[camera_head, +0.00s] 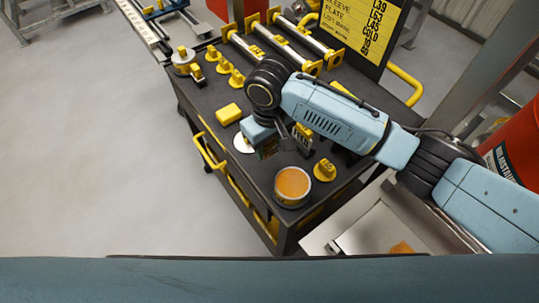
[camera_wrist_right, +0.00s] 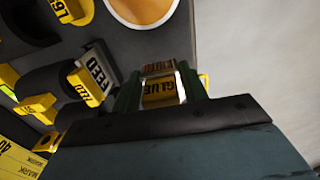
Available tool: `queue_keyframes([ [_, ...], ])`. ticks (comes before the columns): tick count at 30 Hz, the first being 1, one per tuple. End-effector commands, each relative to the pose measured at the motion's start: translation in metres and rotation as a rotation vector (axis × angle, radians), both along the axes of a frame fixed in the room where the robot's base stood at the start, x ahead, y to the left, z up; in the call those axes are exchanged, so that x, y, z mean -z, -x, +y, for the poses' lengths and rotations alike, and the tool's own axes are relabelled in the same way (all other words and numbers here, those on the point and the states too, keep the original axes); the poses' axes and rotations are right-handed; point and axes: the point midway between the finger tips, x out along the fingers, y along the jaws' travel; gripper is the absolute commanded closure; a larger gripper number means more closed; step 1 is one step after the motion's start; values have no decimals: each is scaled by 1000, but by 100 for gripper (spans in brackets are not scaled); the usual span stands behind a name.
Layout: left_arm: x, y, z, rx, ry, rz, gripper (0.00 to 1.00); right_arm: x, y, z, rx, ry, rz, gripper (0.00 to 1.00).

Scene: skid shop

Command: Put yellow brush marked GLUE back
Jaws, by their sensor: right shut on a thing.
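The yellow brush marked GLUE (camera_wrist_right: 161,90) is between the fingers of my right gripper (camera_wrist_right: 160,92), which is shut on it. I cannot tell whether the brush touches the cart. The tin also shows in the wrist view (camera_wrist_right: 142,6). My left gripper is not in view.
The dark cart (camera_head: 208,113) carries a yellow block (camera_head: 228,114), small yellow labelled pieces (camera_head: 324,171) and metal rods with yellow ends at the back. A yellow holder marked FEED (camera_wrist_right: 92,75) stands beside my gripper. A red drum (camera_head: 517,150) is at the right.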

Motion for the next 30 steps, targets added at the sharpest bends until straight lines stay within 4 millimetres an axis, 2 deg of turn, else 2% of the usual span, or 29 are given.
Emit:
queue_keyframes([
  [1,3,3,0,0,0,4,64,10,0,-1,1,1,2,75],
  [8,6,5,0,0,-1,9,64,29,0,-1,2,0,1,75],
  [15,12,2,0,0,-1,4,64,59,0,-1,3,0,0,75],
  [26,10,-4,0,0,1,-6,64,62,0,-1,2,-1,1,75],
  [27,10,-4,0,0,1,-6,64,62,0,-1,2,-1,-1,53],
  [30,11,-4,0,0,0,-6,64,62,0,-1,2,-1,-1,40],
])
